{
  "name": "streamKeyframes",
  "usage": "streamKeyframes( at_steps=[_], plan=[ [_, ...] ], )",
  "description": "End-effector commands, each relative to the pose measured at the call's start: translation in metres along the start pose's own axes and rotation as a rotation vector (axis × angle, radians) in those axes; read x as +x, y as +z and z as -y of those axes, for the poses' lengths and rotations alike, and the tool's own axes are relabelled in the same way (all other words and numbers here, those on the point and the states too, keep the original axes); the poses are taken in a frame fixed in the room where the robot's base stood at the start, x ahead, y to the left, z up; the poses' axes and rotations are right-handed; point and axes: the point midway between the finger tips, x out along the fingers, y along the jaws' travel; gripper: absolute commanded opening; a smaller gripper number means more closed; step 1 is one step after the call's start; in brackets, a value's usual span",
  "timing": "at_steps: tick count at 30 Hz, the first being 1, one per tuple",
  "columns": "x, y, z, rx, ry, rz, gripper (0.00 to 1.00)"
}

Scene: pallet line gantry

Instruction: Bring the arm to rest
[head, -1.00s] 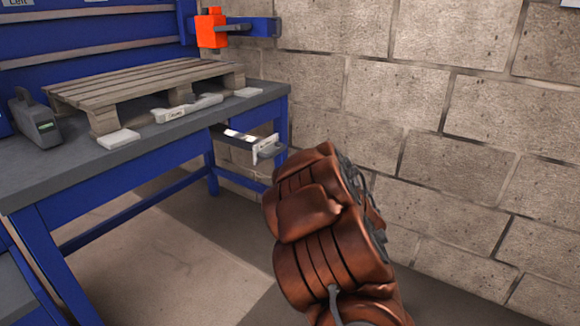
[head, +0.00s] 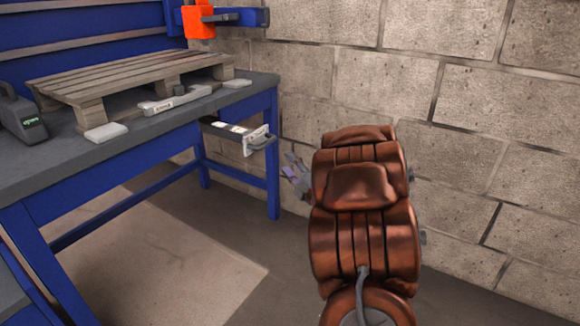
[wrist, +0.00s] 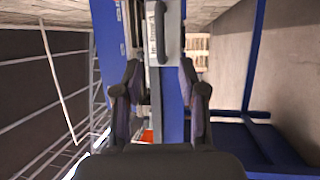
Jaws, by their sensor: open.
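My arm (head: 362,215), copper-brown, stands bent in the lower right of the head view, in front of the block wall. My gripper (head: 297,175) shows only partly at the arm's left side, just right of the bench leg and below the drawer handle; the arm hides the rest. In the wrist view my gripper (wrist: 160,66) has its two dark fingers spread, with nothing held between them. Beyond them is the pale drawer front with its grey handle (wrist: 162,32). The gripper looks apart from the handle.
A small drawer (head: 255,139) sticks out under the blue workbench (head: 150,135). On the bench are a wooden pallet (head: 130,78), a pale-grey handled tool (head: 175,100) and a dark device (head: 22,118). An orange block (head: 198,22) sits on a blue bracket above. The floor in front is clear.

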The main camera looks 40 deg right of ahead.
Motion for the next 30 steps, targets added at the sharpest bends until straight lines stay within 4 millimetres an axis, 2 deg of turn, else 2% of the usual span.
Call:
streamKeyframes(
  at_steps=[17,23,30],
  plan=[
    [0.001,-0.001,-0.002,0.001,-0.005,0.001,0.41],
    [0.015,-0.009,-0.023,0.032,-0.097,0.04,0.41],
    [0.028,-0.02,-0.054,0.134,-0.293,0.177,0.41]
  ],
)
